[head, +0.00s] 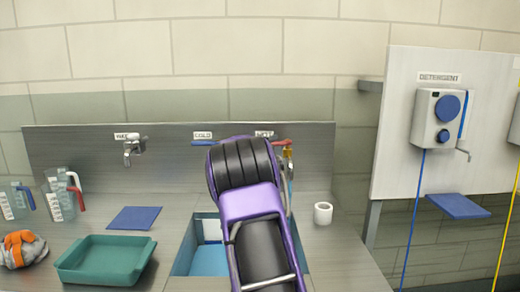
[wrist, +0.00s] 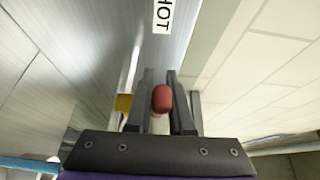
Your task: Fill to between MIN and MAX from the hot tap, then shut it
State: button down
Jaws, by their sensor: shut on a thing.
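The hot tap's red lever (head: 281,142) shows at the right of the back panel, partly hidden by my arm. In the wrist view its rounded red end (wrist: 162,98) sits between the two fingers of my gripper (wrist: 157,84), which is shut on it. The HOT label (wrist: 163,15) is just beyond.
The cold tap's blue lever (head: 203,143) and another wall tap (head: 133,150) are to the left. Measuring jugs (head: 55,202), a teal tray (head: 103,260), a blue cloth (head: 134,218) and an orange-grey bundle (head: 20,249) lie left. A white roll (head: 323,213) and detergent dispenser (head: 437,118) are right.

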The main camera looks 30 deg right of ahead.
jog(key=c, duration=0.8)
grip_release()
jog(key=shift+a, duration=0.1)
jog(key=v, duration=1.7)
jog(key=shift+s, duration=0.15)
jog(key=shift+a, duration=0.1)
